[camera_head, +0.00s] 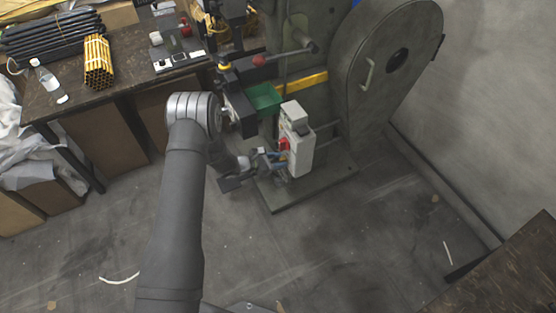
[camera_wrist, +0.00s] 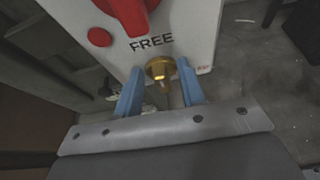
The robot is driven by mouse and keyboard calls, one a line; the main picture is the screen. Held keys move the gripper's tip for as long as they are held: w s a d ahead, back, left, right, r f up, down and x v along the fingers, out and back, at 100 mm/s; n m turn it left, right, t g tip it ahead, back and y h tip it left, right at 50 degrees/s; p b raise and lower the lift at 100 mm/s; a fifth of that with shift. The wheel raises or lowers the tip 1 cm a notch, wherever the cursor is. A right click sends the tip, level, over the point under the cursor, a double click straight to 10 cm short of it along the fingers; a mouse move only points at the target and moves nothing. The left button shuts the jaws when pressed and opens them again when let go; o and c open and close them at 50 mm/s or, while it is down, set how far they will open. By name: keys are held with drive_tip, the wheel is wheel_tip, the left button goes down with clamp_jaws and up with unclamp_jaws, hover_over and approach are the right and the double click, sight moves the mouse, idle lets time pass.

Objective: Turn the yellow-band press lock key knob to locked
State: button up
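The yellow-band press (camera_head: 307,82) is a large dark green machine. Its white control box (camera_head: 300,150) has a red rotary handle (camera_head: 284,144), which also shows in the wrist view (camera_wrist: 133,12). The word "FREE" stands below that handle. A brass key knob (camera_wrist: 161,72) sits on the box face under this word. My gripper (camera_wrist: 160,75), with blue fingers, is at the box. One finger is on each side of the knob, with a small gap showing at the left, so the fingers look open around it. The finger contact on the far side is hidden.
A red round button (camera_wrist: 100,37) is on the box left of the word. A workbench (camera_head: 50,103) with pipes stands at the left. The floor in front is mostly clear.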

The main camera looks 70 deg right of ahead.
drive_tip(key=shift+c, duration=0.5)
clamp_jaws()
drive_tip(key=shift+s+a+f+m+t+h, duration=0.35)
drive_tip(key=shift+m+h, duration=0.85)
drive_tip(key=shift+m, duration=1.05)
drive_tip(key=shift+s+a+f+m+t+h, duration=0.2)
drive_tip(key=shift+f+m+t+h, duration=0.2)
drive_tip(key=shift+m+h, duration=1.3)
drive_tip(key=shift+s+a+f+m+t+h, duration=0.25)
drive_tip(key=shift+m+t+h, duration=0.35)
drive_tip(key=shift+m, duration=2.15)
